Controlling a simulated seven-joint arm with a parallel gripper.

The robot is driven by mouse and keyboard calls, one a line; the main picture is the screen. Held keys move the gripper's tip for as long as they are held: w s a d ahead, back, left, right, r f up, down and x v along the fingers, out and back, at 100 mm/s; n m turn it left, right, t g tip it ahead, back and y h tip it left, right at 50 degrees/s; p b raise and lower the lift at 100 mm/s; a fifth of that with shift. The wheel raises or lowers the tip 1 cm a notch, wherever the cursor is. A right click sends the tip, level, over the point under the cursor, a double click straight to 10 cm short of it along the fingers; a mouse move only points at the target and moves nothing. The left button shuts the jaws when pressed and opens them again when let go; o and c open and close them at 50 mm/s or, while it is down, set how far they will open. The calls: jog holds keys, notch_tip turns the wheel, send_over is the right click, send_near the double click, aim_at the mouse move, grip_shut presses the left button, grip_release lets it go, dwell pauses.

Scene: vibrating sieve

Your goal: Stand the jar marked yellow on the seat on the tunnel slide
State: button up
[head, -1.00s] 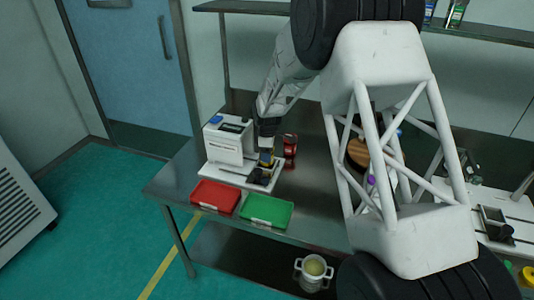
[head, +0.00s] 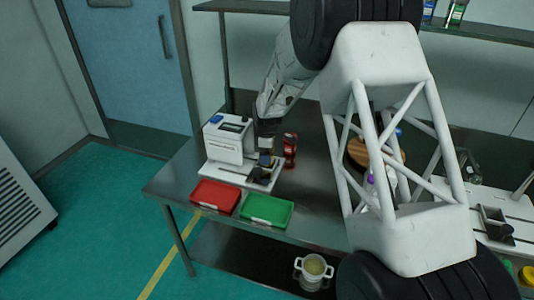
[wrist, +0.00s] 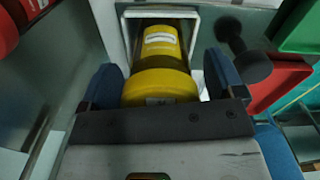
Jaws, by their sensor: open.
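The yellow jar (wrist: 160,45) has a wide yellow cap and a pale label in the wrist view. It is between the two blue fingers of my gripper (wrist: 162,82), which is open, with a gap on each side of the jar. The jar's far end is within a pale square frame (wrist: 190,16), apparently the seat. I cannot tell whether it rests fully on it. In the head view my gripper (head: 266,153) is low over the white base plate (head: 222,177) of the white machine, and the jar is mostly hidden.
The white machine (head: 228,142) stands left of my gripper. A red jar (head: 290,150) stands close on the right. A black knob (wrist: 252,67) is close beside the frame. A red tray (head: 215,196) and a green tray (head: 267,210) lie along the table's front edge.

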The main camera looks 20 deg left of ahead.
jog(key=shift+r, duration=0.15)
notch_tip(320, 180, up, 12)
dwell(0.6)
dwell(0.8)
jog(key=shift+d+r, duration=0.15)
jog(key=shift+d, duration=0.05)
jog(key=s+d+r+m, duration=0.3)
jog(key=s+d+r, duration=0.25)
jog(key=d, duration=0.45)
jog(key=s+d+r+m+t, duration=0.1)
jog(key=s+d+r+m, duration=0.2)
jog(key=s+d+r, duration=0.45)
jog(key=s+d+r+m, duration=0.3)
jog(key=d+r, duration=0.2)
jog(key=d, duration=0.6)
jog(key=s+d+m, duration=0.3)
jog(key=s+d, duration=0.3)
jog(key=s, duration=0.4)
jog(key=s+d+f+m+t, duration=0.1)
jog(key=s+d+m, duration=0.3)
jog(key=s+d, duration=0.3)
jog(key=s+d+m, duration=0.4)
jog(key=s+d, duration=0.2)
jog(key=s, duration=0.8)
jog(key=shift+d+f+t, duration=0.15)
jog(key=shift+f+t, duration=0.05)
jog(key=shift+t, duration=0.1)
